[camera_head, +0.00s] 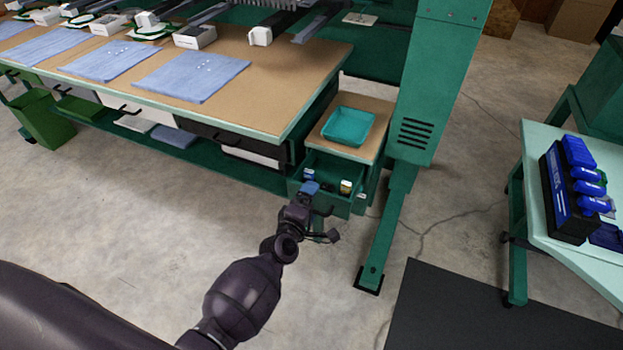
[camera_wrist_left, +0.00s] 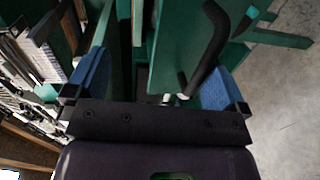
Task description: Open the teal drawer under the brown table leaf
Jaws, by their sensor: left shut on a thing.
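The teal drawer (camera_head: 334,204) sits under the brown table leaf (camera_head: 372,109) and stands pulled out, its inside showing from above. A yellow item and small dark blue items lie in it. My left gripper (camera_head: 308,189) is at the left part of the drawer front. In the left wrist view, its blue fingertips (camera_wrist_left: 155,85) are spread to either side of green panels, with the dark drawer handle (camera_wrist_left: 205,50) close to the right fingertip. The gripper is shut on the drawer, though the exact part gripped is hard to make out. My right gripper is not in view.
A teal tray (camera_head: 348,127) rests on the leaf. A green machine post (camera_head: 425,85) and its foot stand right of the drawer. A long table (camera_head: 275,62) with blue cloths is at left. A pale green table (camera_head: 539,205) stands at right.

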